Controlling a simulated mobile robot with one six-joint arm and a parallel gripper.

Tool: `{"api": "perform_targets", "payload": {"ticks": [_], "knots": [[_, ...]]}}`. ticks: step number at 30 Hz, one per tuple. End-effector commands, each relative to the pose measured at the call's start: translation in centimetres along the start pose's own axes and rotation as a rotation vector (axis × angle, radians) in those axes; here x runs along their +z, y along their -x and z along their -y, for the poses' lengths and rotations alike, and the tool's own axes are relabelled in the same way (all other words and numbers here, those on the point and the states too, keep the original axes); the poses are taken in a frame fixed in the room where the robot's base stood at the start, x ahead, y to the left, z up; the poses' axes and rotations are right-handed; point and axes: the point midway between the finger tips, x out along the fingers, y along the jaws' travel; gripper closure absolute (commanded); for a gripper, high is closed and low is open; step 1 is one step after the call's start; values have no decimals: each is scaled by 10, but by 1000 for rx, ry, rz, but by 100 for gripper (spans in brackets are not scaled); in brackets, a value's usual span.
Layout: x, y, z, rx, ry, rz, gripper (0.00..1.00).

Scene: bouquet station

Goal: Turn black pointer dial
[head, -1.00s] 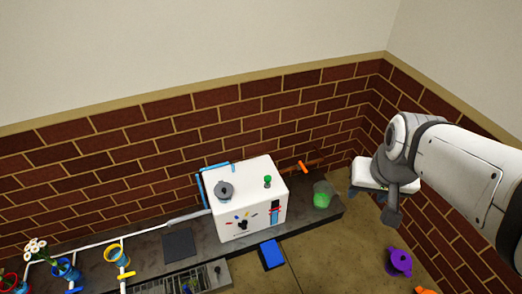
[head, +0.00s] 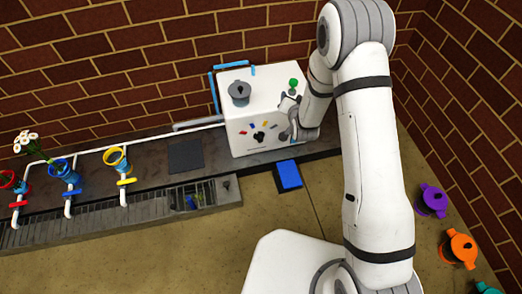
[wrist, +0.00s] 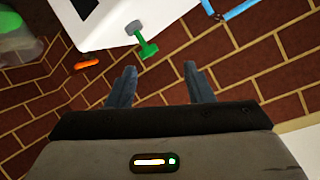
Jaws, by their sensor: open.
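The black pointer dial (head: 259,137) is low on the front face of the white box (head: 243,140), among small coloured marks. It is not visible in the wrist view. My gripper (wrist: 161,84) is open and empty in the wrist view, with brick wall between its fingers. In the head view, my arm's end is at the right side of the box, to the right of the dial and apart from it, covering part of the front. Which way the pointer faces is too small to tell.
A blue pad (head: 288,174) lies in front. Pots and white pipes line the left; purple (head: 433,200) and orange (head: 460,247) cans stand right.

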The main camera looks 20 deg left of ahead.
Motion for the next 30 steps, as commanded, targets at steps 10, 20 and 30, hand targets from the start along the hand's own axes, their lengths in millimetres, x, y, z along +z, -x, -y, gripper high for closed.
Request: {"api": "perform_targets", "payload": {"ticks": [10,20,30], "knots": [[216,-46,-36,-251,-102,-176,53],[276,-38,-47,-365,-147,-244,53],[264,-83,-31,-366,-148,-247,53]]}}
